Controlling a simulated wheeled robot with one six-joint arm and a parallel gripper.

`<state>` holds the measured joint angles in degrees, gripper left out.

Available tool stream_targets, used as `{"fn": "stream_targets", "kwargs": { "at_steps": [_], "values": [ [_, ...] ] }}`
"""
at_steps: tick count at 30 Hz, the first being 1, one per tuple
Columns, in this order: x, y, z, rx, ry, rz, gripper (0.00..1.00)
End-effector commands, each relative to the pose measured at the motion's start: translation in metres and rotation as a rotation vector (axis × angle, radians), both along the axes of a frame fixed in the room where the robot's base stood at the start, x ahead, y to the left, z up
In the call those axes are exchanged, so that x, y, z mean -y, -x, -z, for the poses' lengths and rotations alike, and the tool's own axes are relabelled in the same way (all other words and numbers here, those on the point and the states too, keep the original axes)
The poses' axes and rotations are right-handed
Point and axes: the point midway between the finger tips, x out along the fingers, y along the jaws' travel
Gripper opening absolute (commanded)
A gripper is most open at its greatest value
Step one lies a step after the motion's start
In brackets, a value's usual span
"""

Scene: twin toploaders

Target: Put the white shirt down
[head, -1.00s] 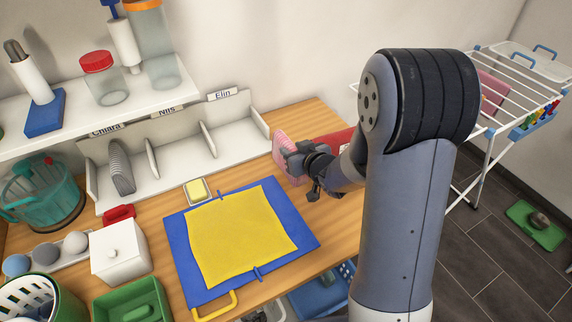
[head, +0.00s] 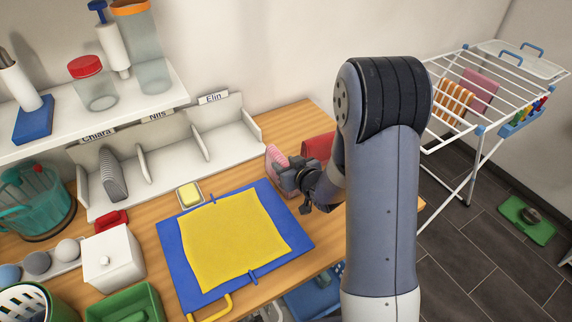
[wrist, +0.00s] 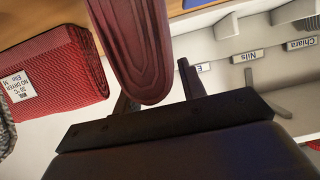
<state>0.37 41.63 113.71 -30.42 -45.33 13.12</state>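My gripper (head: 290,178) is low over the right part of the wooden counter, right of the shelf divider. It is shut on a folded pink ribbed cloth (head: 275,156), which hangs between the fingers and looks dark red in the wrist view (wrist: 138,45). No plainly white shirt shows in either view; the held cloth looks pink. I cannot tell whether its lower edge touches the counter. The white sorting shelf (head: 226,147) has slots labelled Chiara, Nils and Elin. A grey folded cloth (head: 112,176) stands in the Chiara slot.
A red knitted bundle (wrist: 62,72) with an Elin care label lies beside the gripper. A yellow cloth (head: 232,243) lies flat on a blue folding board (head: 178,258). A drying rack (head: 470,100) with orange-striped and pink cloths stands at right. Jars and a white box fill the left.

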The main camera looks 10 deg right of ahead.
Motion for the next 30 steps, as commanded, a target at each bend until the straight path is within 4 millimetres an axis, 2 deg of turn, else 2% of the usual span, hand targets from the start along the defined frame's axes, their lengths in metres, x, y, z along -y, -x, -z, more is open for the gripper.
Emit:
{"fn": "stream_targets", "kwargs": {
  "at_steps": [1, 6, 17, 23, 30],
  "values": [
    [0.000, 0.000, 0.000, 0.000, 0.000, 0.000, 0.43],
    [0.000, 0.000, 0.000, 0.000, 0.000, 0.000, 0.57],
    [0.000, 0.000, -0.006, 0.000, 0.000, 0.000, 0.57],
    [0.011, 0.024, -0.013, 0.002, 0.002, 0.002, 0.57],
    [0.027, 0.061, -0.031, 0.002, 0.001, 0.004, 0.57]
  ]
}}
